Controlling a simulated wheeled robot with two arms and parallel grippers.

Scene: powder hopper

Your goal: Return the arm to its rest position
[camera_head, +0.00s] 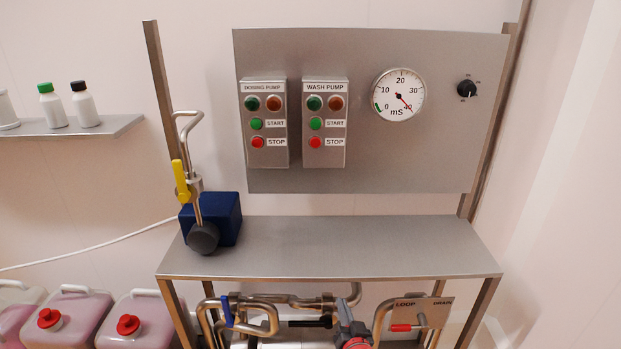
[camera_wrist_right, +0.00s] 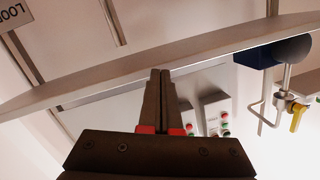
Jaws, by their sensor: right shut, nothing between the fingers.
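My right gripper (camera_head: 345,312) shows at the bottom of the head view, below the front edge of the steel shelf (camera_head: 340,250) and among the pipework. Its dark fingers are together and hold nothing. In the right wrist view, which is turned over, the closed fingers (camera_wrist_right: 160,78) point toward the shelf edge (camera_wrist_right: 150,68). Most of my right arm is hidden below the picture. My left gripper is in neither view.
Bent pipes (camera_head: 250,305) with a blue handle lie left of the gripper, and a LOOP/DRAIN plate (camera_head: 432,305) with a red handle right. A blue block (camera_head: 228,215) and yellow-handled pipe stand on the shelf. The control panel (camera_head: 430,150) is behind. The shelf's right part is clear.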

